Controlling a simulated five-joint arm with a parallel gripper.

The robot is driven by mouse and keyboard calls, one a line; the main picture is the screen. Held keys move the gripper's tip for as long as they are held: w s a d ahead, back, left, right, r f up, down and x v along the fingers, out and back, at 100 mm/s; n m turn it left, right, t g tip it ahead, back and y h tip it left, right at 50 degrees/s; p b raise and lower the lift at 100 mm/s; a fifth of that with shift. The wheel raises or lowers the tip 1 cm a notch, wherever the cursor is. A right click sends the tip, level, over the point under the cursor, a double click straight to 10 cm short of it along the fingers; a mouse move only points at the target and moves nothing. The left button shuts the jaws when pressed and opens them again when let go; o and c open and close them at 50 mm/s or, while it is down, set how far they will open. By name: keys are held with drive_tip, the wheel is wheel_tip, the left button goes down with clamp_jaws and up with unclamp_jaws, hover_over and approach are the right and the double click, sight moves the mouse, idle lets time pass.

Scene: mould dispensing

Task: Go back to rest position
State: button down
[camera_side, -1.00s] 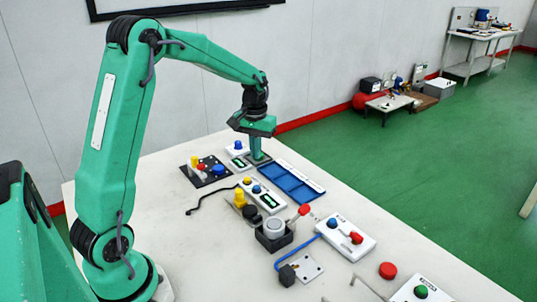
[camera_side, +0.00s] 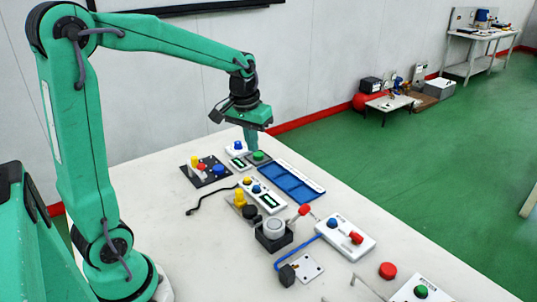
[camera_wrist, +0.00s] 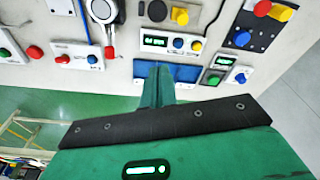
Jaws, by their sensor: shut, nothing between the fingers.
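My gripper (camera_side: 251,143) is green with its fingers together and nothing held. In the side view it points down above the back of the table, just over a green round button (camera_side: 258,155) on a dark plate, apart from it. The green button also shows in the wrist view (camera_wrist: 214,80), right of the fingers.
The white table (camera_side: 185,255) holds several button and lever panels, the blue tray (camera_side: 290,187), a grey round dispenser (camera_side: 273,230) and a loose red button (camera_side: 387,270). A wall stands behind. The air above the table is clear.

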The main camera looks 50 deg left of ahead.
drive_tip(key=s+d+r+m+t, duration=0.2)
drive_tip(key=s+d, duration=0.2)
drive_tip(key=s, duration=0.4)
drive_tip(key=s+d+r+m+t, duration=0.1)
drive_tip(key=s+d+m+t, duration=0.1)
drive_tip(key=s+d, duration=0.3)
drive_tip(key=s, duration=0.3)
drive_tip(key=shift+d+r, duration=0.15)
drive_tip(key=shift+r, duration=0.25)
